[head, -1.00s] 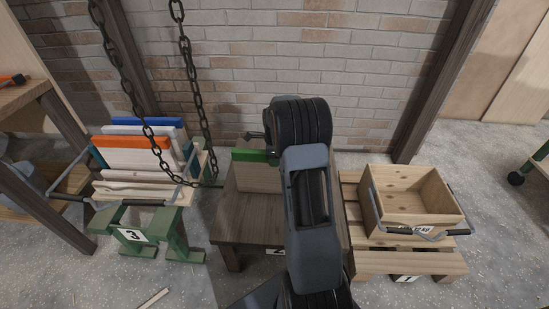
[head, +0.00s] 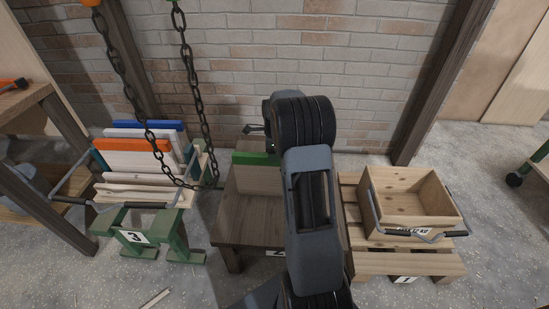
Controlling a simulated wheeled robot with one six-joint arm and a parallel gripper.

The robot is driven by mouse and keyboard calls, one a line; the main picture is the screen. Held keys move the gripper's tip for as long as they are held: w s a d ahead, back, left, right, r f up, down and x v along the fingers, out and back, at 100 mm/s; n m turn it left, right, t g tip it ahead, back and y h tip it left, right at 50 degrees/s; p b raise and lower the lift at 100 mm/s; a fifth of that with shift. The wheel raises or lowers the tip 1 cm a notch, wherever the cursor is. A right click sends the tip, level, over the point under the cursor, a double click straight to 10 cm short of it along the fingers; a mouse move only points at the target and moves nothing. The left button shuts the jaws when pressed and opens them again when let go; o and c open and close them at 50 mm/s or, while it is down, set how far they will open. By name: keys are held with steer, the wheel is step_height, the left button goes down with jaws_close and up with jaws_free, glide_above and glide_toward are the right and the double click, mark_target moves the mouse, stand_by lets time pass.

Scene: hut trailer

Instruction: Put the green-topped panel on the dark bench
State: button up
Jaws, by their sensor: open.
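The green-topped panel (head: 258,178) stands upright on the dark bench (head: 246,222), towards its back. It has a pale wooden face and a green strip along its top edge. My arm crosses in front and hides the right part of the panel and bench. My gripper (head: 254,130) shows only as a small dark part sticking out left of my wrist, above the panel and apart from it in the picture. The rest of it is hidden behind the wrist. It is open, and nothing is seen in it.
A green-legged rack marked 3 (head: 133,237) at left holds several panels, one orange-topped (head: 118,145) and one blue-topped (head: 150,125). An open wooden crate (head: 418,205) sits on a pallet (head: 395,262) at right. A workbench (head: 22,97) stands far left.

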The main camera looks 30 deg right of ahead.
step_height(320, 180, up, 7)
steer(key=shift+f+p, duration=0.15)
steer(key=shift+p, duration=0.7)
steer(key=shift+a+r, duration=0.15)
steer(key=shift+r, duration=0.2)
steer(key=s+a+r+n+t, duration=0.1)
steer(key=s+a+r+n, duration=0.55)
steer(key=a+n, duration=0.5)
steer(key=s+a+n+t, duration=0.1)
steer(key=s+a+n, duration=0.3)
steer(key=s+n, duration=0.3)
steer(key=s+a+f+n, duration=0.1)
steer(key=s+a+n, duration=0.4)
steer(key=s+n, duration=0.2)
steer(key=shift+s+f+t, duration=0.2)
steer(key=shift+t, duration=0.2)
